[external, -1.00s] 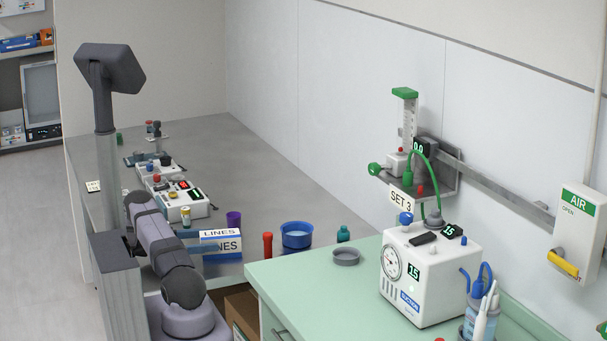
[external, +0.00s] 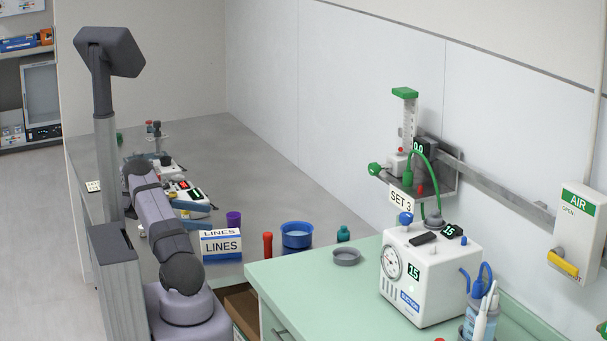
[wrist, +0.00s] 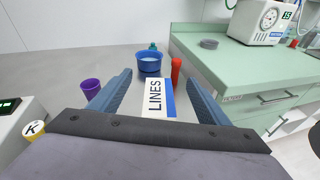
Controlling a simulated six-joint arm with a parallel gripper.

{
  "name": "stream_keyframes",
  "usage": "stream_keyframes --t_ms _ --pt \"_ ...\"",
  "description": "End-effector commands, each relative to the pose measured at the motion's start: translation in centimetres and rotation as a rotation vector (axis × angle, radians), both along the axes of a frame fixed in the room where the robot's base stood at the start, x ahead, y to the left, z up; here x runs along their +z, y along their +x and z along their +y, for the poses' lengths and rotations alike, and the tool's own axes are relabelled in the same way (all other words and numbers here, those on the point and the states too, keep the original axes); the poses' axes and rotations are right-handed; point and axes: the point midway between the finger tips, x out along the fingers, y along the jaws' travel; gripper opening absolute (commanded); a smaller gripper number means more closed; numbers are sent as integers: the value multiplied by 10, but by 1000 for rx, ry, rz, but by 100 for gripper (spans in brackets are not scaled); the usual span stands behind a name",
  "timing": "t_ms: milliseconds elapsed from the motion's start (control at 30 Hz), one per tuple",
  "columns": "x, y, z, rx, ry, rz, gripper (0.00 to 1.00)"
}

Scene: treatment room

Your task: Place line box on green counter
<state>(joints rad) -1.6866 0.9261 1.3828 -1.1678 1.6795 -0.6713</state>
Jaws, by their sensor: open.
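The line box (external: 221,246) is white with a blue band and reads LINES. It stands on the grey bench, left of the green counter (external: 330,285). In the wrist view the line box (wrist: 155,98) appears between the two blue-grey fingers of my gripper (wrist: 157,76), with room on both sides. My gripper is open and empty. In the external view its fingers show partly behind my arm, up and to the left of the box and apart from it. The green counter also shows in the wrist view (wrist: 225,65), to the right.
On the green counter are a grey dish (external: 346,257) and a white suction unit (external: 425,275). The counter's front left is clear.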

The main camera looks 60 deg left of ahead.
Motion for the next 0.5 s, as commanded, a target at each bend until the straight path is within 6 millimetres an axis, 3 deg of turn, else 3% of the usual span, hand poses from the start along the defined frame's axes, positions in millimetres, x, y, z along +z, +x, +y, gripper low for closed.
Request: stream_keyframes --t_ms 33,133,500 --pt "-19 -4 -2 6 -15 70 70" --pt "-41 -9 0 27 -35 159 70" --pt "-52 -1 2 52 -54 194 70"
